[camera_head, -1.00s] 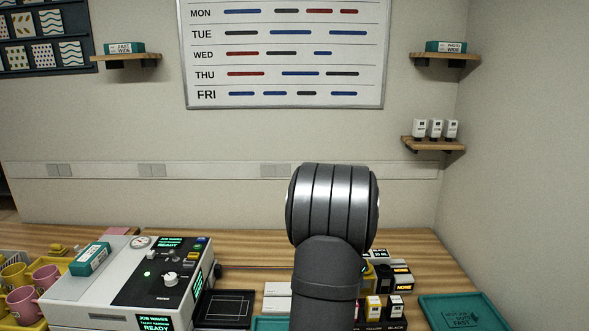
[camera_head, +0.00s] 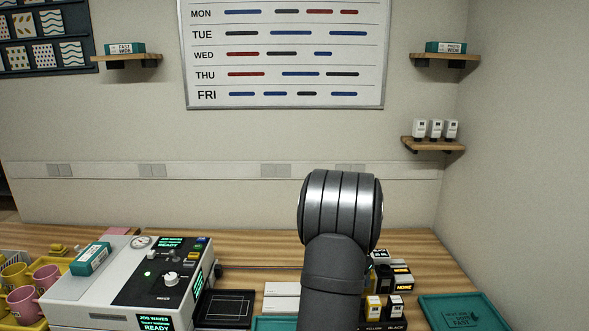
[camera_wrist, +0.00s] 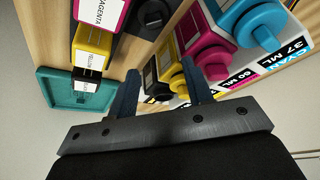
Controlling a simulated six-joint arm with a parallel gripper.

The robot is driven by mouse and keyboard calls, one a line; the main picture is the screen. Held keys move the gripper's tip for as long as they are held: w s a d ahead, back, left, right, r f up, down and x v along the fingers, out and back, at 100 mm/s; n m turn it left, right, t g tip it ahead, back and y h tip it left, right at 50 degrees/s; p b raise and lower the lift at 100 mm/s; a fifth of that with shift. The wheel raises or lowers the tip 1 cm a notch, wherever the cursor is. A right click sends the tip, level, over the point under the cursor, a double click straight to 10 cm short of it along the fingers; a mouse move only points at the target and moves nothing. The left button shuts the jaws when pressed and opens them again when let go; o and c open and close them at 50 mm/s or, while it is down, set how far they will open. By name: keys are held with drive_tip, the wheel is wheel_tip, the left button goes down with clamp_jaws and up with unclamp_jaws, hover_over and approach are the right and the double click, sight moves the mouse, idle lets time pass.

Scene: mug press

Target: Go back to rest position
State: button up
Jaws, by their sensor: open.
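My gripper (camera_wrist: 160,88) shows in the wrist view with its two dark fingers spread apart. No object is clearly held between them. Ink bottles with a cyan cap (camera_wrist: 262,26), a magenta cap (camera_wrist: 213,62) and a yellow cap (camera_wrist: 178,82) lie in view beyond the fingers. Their depth from the fingertips is hard to judge. In the head view my arm blocks part of the bench, and the gripper itself is hidden.
A press (camera_head: 125,285) with READY screens stands on the bench at left, beside pink and yellow mugs (camera_head: 22,300). Small ink boxes (camera_head: 385,308) stand right of my arm. A teal tray (camera_head: 465,312) lies at far right; it also shows in the wrist view (camera_wrist: 80,104).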

drive_tip(key=s+a+r+n+t+y, duration=0.1)
drive_tip(key=s+a+r+n, duration=0.15)
drive_tip(key=a, duration=0.65)
drive_tip(key=s+a+r+n+y, duration=0.1)
drive_tip(key=s+a+n, duration=0.15)
drive_tip(key=a, duration=0.75)
drive_tip(key=w+d+r+m+g+h, duration=0.1)
drive_tip(key=w+d+m, duration=0.1)
drive_tip(key=d, duration=0.7)
drive_tip(key=w+d+r+m+g+h, duration=0.1)
drive_tip(key=d+m, duration=0.3)
drive_tip(key=d, duration=0.5)
drive_tip(key=w+d+r+m+g, duration=0.1)
drive_tip(key=w+d+r+m, duration=0.2)
drive_tip(key=d, duration=0.6)
drive_tip(key=shift+d+r+m+h, duration=0.2)
drive_tip(key=shift+m+h, duration=0.2)
drive_tip(key=shift+m, duration=0.2)
